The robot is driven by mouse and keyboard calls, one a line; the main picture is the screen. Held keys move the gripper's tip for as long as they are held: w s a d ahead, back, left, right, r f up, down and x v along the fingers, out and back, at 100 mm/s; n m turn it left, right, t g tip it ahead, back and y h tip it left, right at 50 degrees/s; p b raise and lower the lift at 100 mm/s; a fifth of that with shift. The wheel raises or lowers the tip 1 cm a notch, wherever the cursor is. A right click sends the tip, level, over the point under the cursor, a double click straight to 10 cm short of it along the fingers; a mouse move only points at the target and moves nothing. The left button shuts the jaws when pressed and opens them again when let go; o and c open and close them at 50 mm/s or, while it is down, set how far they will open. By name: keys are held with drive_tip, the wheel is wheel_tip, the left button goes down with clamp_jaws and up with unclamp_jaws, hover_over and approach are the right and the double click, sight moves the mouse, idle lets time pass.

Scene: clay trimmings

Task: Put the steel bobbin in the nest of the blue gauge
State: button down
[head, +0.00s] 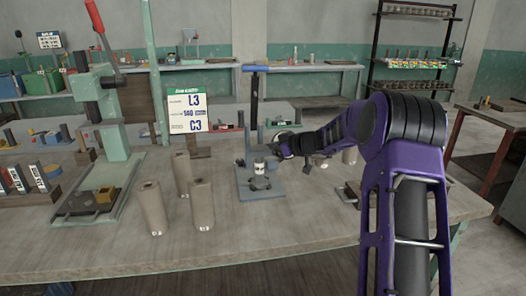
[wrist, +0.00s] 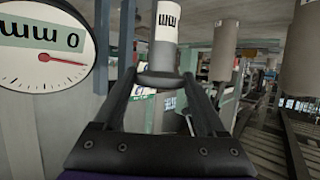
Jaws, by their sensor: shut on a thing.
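The blue gauge (head: 246,185) stands on the bench at the picture's middle, with a blue-grey base, a tall post and a bright blue bar on top. The steel bobbin (head: 259,169), a small grey piece with a white label, is over the gauge's base. My gripper (head: 263,160) reaches in from the right and is shut on it. In the wrist view, which looks upside down, the fingers (wrist: 172,82) close around the bobbin (wrist: 158,62) near its grey flange. A white dial (wrist: 45,75) with a red needle is close at left. I cannot tell whether the bobbin touches the nest.
Several brown clay-coloured posts (head: 202,205) stand left of the gauge, and others are partly behind my arm. A green press (head: 115,140) and a sign (head: 187,110) stand further left. The bench's front strip (head: 250,245) is clear.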

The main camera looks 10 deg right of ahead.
drive_tip(key=shift+f, duration=0.15)
unclamp_jaws()
drive_tip(key=shift+s+d+r, duration=0.1)
drive_tip(key=shift+d+r, duration=0.05)
drive_tip(key=shift+r, duration=0.15)
drive_tip(key=v, duration=1.1)
drive_tip(key=shift+s+d, duration=0.2)
drive_tip(key=shift+s, duration=0.1)
